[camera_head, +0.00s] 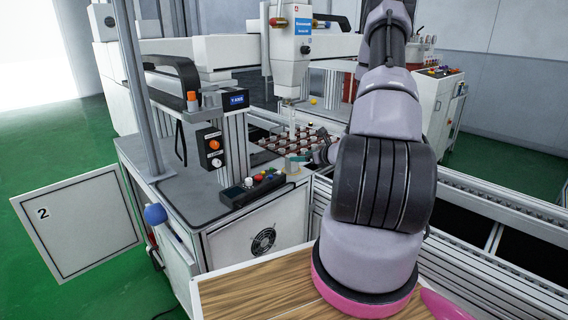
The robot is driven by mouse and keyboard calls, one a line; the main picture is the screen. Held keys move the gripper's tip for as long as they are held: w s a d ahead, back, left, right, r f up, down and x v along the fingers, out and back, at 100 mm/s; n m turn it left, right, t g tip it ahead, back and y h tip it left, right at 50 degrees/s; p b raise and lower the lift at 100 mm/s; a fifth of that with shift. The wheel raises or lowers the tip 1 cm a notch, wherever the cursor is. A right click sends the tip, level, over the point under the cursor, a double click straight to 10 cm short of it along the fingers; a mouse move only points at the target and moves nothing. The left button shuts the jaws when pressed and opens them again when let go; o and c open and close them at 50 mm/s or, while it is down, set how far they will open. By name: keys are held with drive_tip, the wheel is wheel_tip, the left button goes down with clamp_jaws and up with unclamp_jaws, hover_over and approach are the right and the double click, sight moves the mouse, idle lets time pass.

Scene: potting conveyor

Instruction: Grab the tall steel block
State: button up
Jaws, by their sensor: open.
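I cannot pick out a tall steel block with certainty. A slim pale upright piece (292,122) stands below the white machine head, too small to tell whether it is a block or part of the machine. My gripper (316,155) is small and partly hidden behind my arm. It is open, just right of a short round pot-like thing (297,165) with a greenish side at the worktop's right edge. I cannot tell whether it touches that thing. Nothing shows between its fingers.
A tray of several reddish-brown pots (283,143) lies behind the gripper. A control box with buttons (252,188) sits on the grey worktop (186,198). The white machine head (288,48) hangs above. Conveyor rails (490,211) run right. A blue knob (155,214) sticks out left.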

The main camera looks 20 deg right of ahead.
sight(287, 158)
drive_tip(key=x, duration=1.1)
drive_tip(key=shift+s+d+f, duration=0.1)
drive_tip(key=shift+d+f, duration=0.1)
drive_tip(key=shift+f, duration=0.2)
drive_tip(key=shift+c, duration=0.3)
clamp_jaws()
